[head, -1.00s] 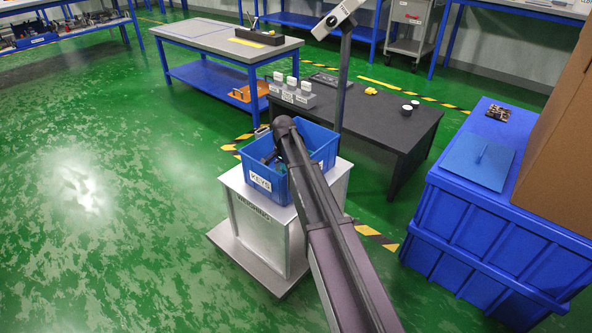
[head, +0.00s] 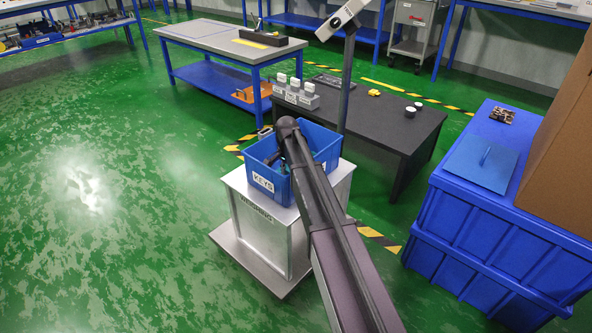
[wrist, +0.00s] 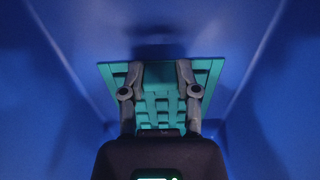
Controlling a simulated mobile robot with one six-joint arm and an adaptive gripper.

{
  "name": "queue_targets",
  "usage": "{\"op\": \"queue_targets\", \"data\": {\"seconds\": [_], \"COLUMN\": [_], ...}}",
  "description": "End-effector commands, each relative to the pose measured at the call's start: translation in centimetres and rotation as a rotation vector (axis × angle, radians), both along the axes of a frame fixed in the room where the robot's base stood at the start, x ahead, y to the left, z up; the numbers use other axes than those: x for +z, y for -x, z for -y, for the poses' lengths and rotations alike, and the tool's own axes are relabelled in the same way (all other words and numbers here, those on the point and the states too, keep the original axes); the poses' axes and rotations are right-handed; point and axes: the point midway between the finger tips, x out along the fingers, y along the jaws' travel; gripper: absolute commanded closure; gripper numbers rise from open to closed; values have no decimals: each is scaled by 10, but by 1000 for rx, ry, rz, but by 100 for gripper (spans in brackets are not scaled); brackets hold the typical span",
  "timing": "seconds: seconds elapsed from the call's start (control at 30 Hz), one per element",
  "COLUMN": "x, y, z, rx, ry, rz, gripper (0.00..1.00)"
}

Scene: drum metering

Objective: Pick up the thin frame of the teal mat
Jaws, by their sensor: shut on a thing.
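In the wrist view the teal mat (wrist: 152,113) lies low inside the blue bin, with a grid of slots and a thin frame along its edges. A raised teal block (wrist: 159,75) sits between the fingers of my gripper (wrist: 160,80). My gripper is shut on this teal part; the fingertips hide where they touch it. In the head view my arm reaches into the blue bin (head: 262,181) labelled KEYS, and the gripper and mat are mostly hidden there by the bin wall and my arm.
The bin stands on a grey weighing cabinet (head: 262,232). Behind it is a dark table (head: 385,125) with white-topped blocks and small cups. Blue crates (head: 470,228) stand at the right, with a blue plate (head: 481,163) on top. The green floor at left is clear.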

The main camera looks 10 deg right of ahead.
Motion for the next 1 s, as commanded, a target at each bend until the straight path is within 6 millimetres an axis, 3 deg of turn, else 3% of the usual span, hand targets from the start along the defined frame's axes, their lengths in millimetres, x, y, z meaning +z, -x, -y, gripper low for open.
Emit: {"op": "queue_targets", "data": {"seconds": [0.47, 1.0], "x": [14, 70], "y": [0, 0], "z": [-1, -1], "rx": [1, 1], "ry": [-1, 0], "rz": [1, 0], "gripper": [93, 93]}}
